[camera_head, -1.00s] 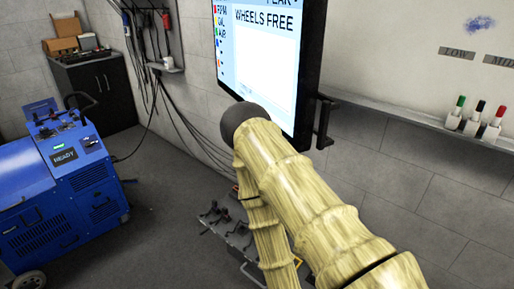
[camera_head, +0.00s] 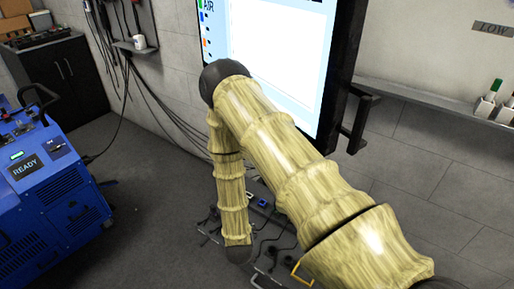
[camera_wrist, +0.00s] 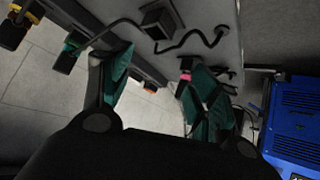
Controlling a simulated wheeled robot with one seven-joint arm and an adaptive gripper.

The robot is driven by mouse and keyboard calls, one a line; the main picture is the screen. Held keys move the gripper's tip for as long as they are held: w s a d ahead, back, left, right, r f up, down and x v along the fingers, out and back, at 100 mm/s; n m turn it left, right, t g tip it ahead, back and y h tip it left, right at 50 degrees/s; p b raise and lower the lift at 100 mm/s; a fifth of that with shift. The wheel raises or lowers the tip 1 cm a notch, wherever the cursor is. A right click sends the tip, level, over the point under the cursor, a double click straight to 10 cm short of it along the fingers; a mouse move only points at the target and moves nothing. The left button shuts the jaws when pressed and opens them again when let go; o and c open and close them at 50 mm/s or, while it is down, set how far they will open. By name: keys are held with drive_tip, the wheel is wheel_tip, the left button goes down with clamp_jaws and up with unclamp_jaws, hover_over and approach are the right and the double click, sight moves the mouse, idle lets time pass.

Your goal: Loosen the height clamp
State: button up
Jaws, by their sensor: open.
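I cannot pick out the height clamp with certainty in either view. My gripper (camera_wrist: 155,78) shows in the wrist view with its two green-padded fingers spread apart and nothing between them. Beyond the fingers are a grey panel with a black box (camera_wrist: 160,20) and a cable, and several small coloured-ended fittings, among them a yellow one (camera_wrist: 12,36) and a green one (camera_wrist: 67,55). A pink-banded piece (camera_wrist: 185,76) shows right beside the right finger; I cannot tell whether they touch. In the head view my arm hides the gripper.
A blue machine (camera_head: 60,190) reading READY stands at the left; its blue side shows in the wrist view (camera_wrist: 295,120). A wall monitor (camera_head: 290,60) is behind my arm. Low equipment with cables and a yellow handle (camera_head: 301,275) lies below. Open floor (camera_head: 150,220) lies between.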

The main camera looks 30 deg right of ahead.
drive_tip(key=w+d+r+m+g+h, duration=0.1)
drive_tip(key=w+d+r+m+h, duration=0.45)
drive_tip(key=w+r, duration=0.35)
drive_tip(key=w+d+r+m+h, duration=0.4)
drive_tip(key=w+d+r+h, duration=0.25)
drive_tip(key=w+r, duration=0.25)
drive_tip(key=p+x, duration=0.1)
drive_tip(key=x, duration=0.9)
drive_tip(key=shift+f, duration=0.2)
drive_tip(key=shift+d, duration=0.1)
drive_tip(key=shift+n, duration=0.25)
drive_tip(key=c, duration=1)
